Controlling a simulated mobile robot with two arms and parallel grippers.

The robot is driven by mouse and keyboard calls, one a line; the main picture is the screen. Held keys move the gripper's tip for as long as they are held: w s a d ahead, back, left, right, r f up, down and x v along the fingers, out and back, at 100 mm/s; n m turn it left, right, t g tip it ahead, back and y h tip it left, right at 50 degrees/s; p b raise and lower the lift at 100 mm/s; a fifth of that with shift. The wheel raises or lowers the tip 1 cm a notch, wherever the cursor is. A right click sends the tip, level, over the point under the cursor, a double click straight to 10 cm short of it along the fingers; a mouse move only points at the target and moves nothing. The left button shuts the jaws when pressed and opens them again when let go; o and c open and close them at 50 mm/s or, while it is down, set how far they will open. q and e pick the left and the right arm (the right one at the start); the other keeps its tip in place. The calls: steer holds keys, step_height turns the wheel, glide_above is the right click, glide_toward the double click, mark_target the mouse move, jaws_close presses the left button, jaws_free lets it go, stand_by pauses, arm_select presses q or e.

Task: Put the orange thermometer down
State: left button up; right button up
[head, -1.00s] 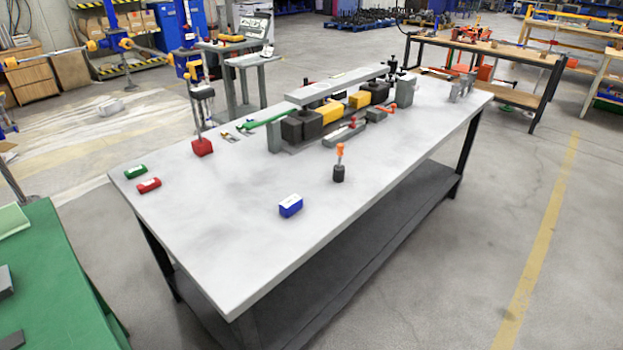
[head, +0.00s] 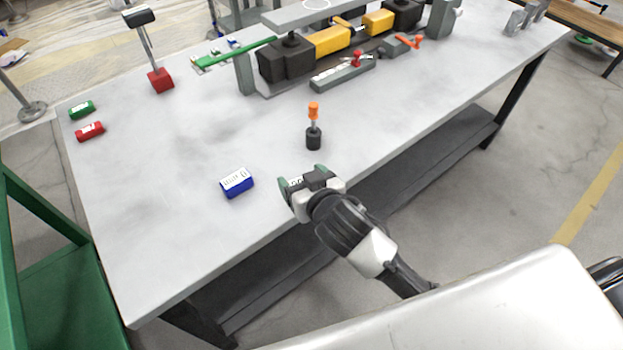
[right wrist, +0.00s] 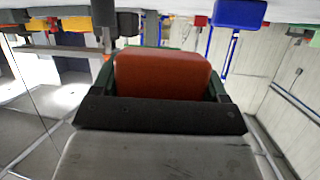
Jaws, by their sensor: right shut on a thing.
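The orange thermometer, a red-orange block (right wrist: 160,75), is between the green-tipped fingers of my right gripper (right wrist: 161,82) in the right wrist view. In the head view my right gripper (head: 303,181) is shut on it over the front edge of the grey table (head: 190,265). There the fingers hide most of it, and only a small pale labelled patch shows between them. I cannot tell how far it is above the tabletop. My left gripper is in neither view.
A blue block (head: 237,184) lies left of the gripper. An orange-topped tool in a black holder (head: 313,138) stands behind it. Red (head: 90,131) and green (head: 82,110) blocks lie at the left. Black-and-yellow machinery (head: 332,41) fills the back. The tabletop's left front is clear.

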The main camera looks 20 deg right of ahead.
steer(key=w+a+r+n+y, duration=0.25)
steer(key=w+a+r, duration=0.25)
steer(key=w+a, duration=0.25)
steer(key=shift+g, duration=0.3)
steer(key=d+f, duration=0.2)
steer(key=d, duration=0.1)
steer(key=s+d+f+p, duration=0.1)
steer(key=d+f, duration=0.1)
steer(key=d, duration=0.2)
steer(key=s+d+f, duration=0.1)
steer(key=d+f, duration=0.1)
steer(key=d, duration=0.1)
steer(key=shift+s+d+f, duration=0.2)
steer(key=shift+d+f, duration=0.05)
steer(key=shift+d, duration=0.1)
steer(key=shift+d+f, duration=0.15)
steer(key=shift+f, duration=1.95)
steer(key=shift+f, duration=0.15)
steer(key=o, duration=1)
